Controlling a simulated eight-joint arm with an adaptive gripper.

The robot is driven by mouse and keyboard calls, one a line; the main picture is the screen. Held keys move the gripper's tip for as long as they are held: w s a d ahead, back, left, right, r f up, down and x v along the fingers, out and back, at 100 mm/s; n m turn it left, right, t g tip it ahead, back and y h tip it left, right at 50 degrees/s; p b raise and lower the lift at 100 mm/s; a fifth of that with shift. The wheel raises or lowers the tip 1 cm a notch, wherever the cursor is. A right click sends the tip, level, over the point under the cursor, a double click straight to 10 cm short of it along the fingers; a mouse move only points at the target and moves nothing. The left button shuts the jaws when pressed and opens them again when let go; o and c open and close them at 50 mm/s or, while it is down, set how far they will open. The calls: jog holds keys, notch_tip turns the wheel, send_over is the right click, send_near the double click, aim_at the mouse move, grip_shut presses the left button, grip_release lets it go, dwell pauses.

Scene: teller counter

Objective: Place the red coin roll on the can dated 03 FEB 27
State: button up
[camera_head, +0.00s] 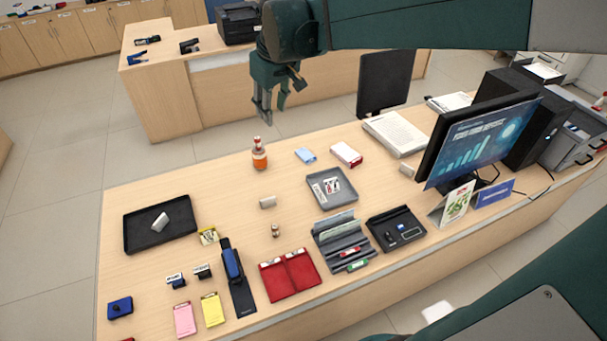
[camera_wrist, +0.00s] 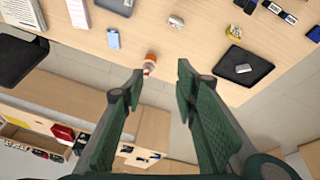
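My gripper (camera_head: 274,112) hangs high beyond the counter's far edge, fingers apart and empty. Its spread green fingers also show in the wrist view (camera_wrist: 160,75). I cannot pick out a red coin roll for certain, nor read any date 03 FEB 27. A silvery piece (camera_head: 160,221) lies in the black tray (camera_head: 131,237).
An orange bottle with a white label (camera_head: 259,157) stands near the far edge. A grey tray (camera_head: 314,201), red folder (camera_head: 290,273), blue-handled stapler (camera_head: 232,265), organiser (camera_head: 341,240) and monitor (camera_head: 478,140) crowd the counter. Free wood lies left of the bottle.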

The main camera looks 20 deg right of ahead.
jog(key=s+f+m+t, duration=0.1)
jog(key=s+f+m, duration=0.1)
jog(key=s, duration=1.1)
jog(key=s+f+m+t, duration=0.2)
jog(key=s+f, duration=0.1)
jog(key=s, duration=1.1)
jog(key=shift+f, duration=0.2)
